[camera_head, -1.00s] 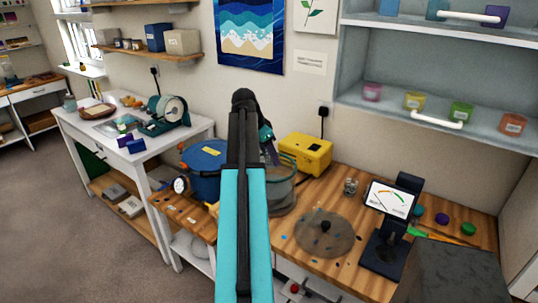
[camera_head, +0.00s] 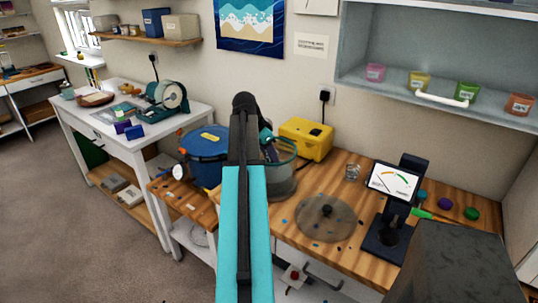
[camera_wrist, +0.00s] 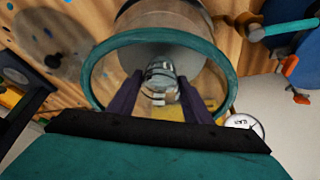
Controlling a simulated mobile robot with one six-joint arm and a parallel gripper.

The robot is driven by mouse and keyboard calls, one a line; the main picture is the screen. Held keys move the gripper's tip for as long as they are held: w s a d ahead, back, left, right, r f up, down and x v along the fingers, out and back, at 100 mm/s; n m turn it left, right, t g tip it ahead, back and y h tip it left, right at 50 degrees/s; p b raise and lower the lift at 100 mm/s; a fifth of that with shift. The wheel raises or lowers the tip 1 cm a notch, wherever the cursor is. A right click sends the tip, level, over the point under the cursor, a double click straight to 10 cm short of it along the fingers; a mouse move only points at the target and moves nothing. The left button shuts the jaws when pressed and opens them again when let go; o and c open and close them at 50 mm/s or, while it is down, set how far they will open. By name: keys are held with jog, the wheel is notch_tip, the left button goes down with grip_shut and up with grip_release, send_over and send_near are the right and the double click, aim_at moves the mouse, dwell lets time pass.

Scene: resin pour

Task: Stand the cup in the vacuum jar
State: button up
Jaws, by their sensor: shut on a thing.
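The vacuum jar (camera_head: 284,182) is a clear round vessel with a teal rim on the wooden bench, partly hidden behind my arm. In the wrist view the jar's rim (camera_wrist: 98,62) circles my fingers. My gripper (camera_wrist: 162,96) is shut on a small clear cup (camera_wrist: 161,72), which shows light bands. The cup lies inside the rim's outline there; how far down it is I cannot tell. In the head view my gripper (camera_head: 268,147) is at the jar's mouth, mostly hidden by my arm, and the held cup cannot be made out.
A clear round lid with a black knob (camera_head: 326,211) lies right of the jar. A blue pot with a gauge (camera_head: 207,143) stands close left, a yellow box (camera_head: 307,139) behind. A small clear cup (camera_head: 352,172) and a display stand (camera_head: 394,180) are farther right.

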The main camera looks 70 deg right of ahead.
jog(key=shift+f+b, duration=0.3)
jog(key=shift+f, duration=0.55)
dwell(0.6)
jog(key=o, duration=1.2)
jog(key=shift+c, duration=0.2)
jog(key=shift+r, duration=0.15)
notch_tip(320, 180, up, 12)
jog(key=p, duration=0.7)
jog(key=shift+r, duration=0.15)
